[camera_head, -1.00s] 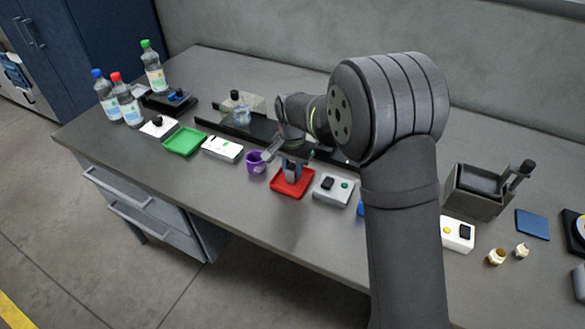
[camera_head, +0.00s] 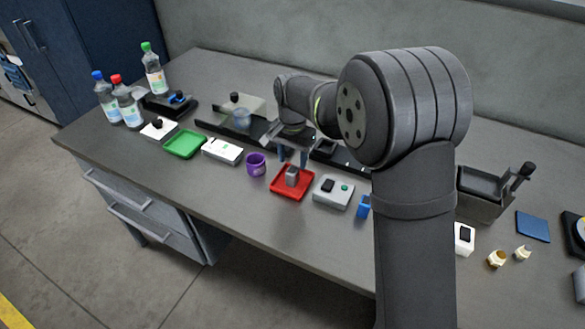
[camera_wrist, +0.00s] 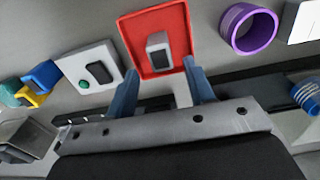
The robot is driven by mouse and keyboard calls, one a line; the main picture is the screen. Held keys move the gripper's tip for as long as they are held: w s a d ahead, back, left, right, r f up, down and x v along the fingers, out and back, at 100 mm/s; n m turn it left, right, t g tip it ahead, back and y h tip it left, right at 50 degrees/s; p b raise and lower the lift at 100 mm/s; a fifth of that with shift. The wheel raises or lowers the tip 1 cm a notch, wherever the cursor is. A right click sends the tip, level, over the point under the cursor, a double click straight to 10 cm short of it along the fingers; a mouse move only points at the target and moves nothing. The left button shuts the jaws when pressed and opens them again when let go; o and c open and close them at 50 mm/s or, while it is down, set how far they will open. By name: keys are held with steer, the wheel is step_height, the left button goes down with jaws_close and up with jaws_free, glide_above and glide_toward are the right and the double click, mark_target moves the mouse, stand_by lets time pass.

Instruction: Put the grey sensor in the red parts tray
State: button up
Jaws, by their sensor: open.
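The grey sensor (camera_head: 292,174) stands inside the red parts tray (camera_head: 279,190). In the wrist view the sensor (camera_wrist: 159,54) rests on the floor of the red tray (camera_wrist: 133,37), near its middle, with tray showing around it. My gripper (camera_head: 293,158) is open and empty, above and just behind the tray. In the wrist view its two blue fingers (camera_wrist: 163,80) are spread wide near the tray's edge, with the sensor beyond their tips and apart from them.
A green tray (camera_head: 185,144) is farther left. A dark rail (camera_head: 225,127) runs behind. The front table strip is clear.

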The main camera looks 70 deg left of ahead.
mark_target(292, 170)
step_height(292, 170, up, 7)
steer(key=shift+f, duration=0.2)
steer(key=shift+f, duration=0.1)
step_height(292, 170, down, 12)
steer(key=shift+f, duration=0.1)
steer(key=shift+r, duration=1.95)
steer(key=shift+f, duration=0.1)
